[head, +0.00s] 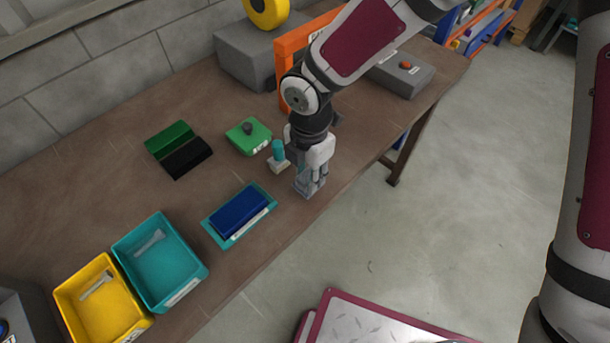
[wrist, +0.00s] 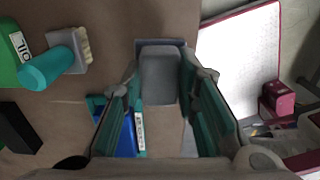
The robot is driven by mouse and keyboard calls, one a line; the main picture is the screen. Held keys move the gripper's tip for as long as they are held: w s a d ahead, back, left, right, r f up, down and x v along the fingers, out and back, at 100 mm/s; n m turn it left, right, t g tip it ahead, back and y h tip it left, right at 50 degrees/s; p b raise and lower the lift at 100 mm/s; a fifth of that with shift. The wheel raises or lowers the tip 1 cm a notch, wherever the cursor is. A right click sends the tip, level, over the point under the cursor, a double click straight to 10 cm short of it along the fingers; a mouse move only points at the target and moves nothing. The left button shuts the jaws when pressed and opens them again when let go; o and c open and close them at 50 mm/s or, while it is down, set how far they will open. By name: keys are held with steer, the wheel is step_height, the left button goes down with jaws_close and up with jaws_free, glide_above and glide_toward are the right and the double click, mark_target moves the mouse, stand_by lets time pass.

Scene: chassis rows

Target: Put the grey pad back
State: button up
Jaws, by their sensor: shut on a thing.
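The grey pad (wrist: 160,76) is a rounded block between the two fingers of my gripper (wrist: 160,100) in the wrist view. My gripper is shut on it. In the head view my gripper (head: 311,178) points down low over the table's front edge, with a grey block (head: 308,189) at its fingertips. A bluish-grey edge (wrist: 160,42) shows just beyond the pad in the wrist view. I cannot tell whether the pad touches what is under it.
A teal-handled brush (head: 278,150) stands close left of my gripper. A blue block (head: 239,211) lies on a teal tray (head: 210,228). A green box (head: 243,141) and a green-and-black block (head: 180,152) are farther back. Teal (head: 192,262) and yellow (head: 140,325) bins stand front left.

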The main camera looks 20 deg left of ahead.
mark_target(305, 178)
steer(key=shift+w+a+f, duration=0.1)
steer(key=shift+w+a, duration=0.55)
steer(key=shift+f+p, duration=0.35)
steer(key=shift+f, duration=1.4)
steer(key=shift+f, duration=0.1)
steer(key=o, duration=1)
steer(key=shift+o, duration=0.2)
step_height(305, 178, up, 12)
steer(key=shift+r, duration=0.15)
